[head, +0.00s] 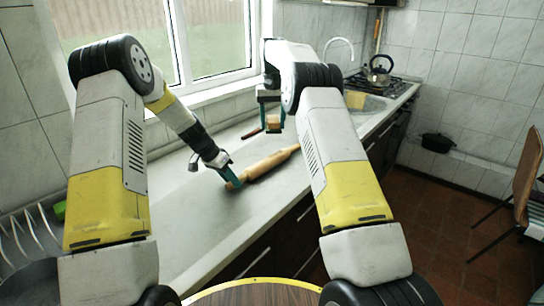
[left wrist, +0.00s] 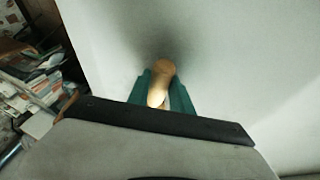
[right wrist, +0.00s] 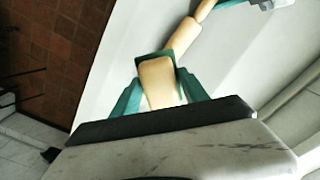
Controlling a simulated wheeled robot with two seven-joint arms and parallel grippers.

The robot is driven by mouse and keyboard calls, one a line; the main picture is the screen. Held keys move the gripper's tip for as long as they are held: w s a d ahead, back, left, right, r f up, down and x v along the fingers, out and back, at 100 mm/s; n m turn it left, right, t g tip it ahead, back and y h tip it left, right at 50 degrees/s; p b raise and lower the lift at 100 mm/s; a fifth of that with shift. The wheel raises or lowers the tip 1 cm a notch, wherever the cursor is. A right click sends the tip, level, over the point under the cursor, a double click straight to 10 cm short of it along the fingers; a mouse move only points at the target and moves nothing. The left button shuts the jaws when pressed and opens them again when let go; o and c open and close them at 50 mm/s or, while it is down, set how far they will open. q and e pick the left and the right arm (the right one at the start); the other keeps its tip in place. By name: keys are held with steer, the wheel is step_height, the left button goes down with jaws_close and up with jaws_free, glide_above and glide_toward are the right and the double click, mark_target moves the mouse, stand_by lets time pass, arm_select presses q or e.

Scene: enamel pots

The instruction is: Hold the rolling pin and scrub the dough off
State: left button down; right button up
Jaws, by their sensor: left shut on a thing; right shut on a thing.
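The wooden rolling pin (head: 270,164) lies at a slant low over or on the pale counter; I cannot tell if it touches. My left gripper (head: 229,178) is shut on its near handle, which shows end-on in the left wrist view (left wrist: 161,80). My right gripper (head: 273,122) is shut on a tan block with a green edge (right wrist: 158,82), which looks like a sponge. It is held above the counter, beyond the pin in the head view and apart from it. The pin (right wrist: 184,38) also shows in the right wrist view. I cannot make out dough on the pin.
The counter (head: 185,235) is mostly clear. A window stands behind it. A faucet (head: 340,42), a sink and a kettle (head: 378,72) on the stove are at the far end. A dish rack (head: 30,240) is at the left. A dark pot (head: 437,142) is at right.

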steer(key=shift+w+a, duration=0.6)
steer(key=shift+w, duration=0.25)
steer(key=shift+f, duration=0.1)
glide_above(262, 162)
steer(key=w+d, duration=0.3)
steer(key=shift+s+f, duration=0.1)
steer(key=shift+f, duration=4.75)
steer(key=shift+f, duration=1.5)
steer(key=shift+w+d, duration=1.2)
steer(key=shift+d, duration=0.1)
steer(key=shift+s+a+f, duration=0.15)
steer(key=shift+s+a, duration=0.5)
steer(key=shift+a, duration=0.05)
steer(key=shift+s+a+f, duration=0.1)
steer(key=shift+s+a, duration=0.55)
steer(key=shift+a, duration=0.05)
steer(key=shift+s+a, duration=1.2)
steer(key=shift+a, duration=0.1)
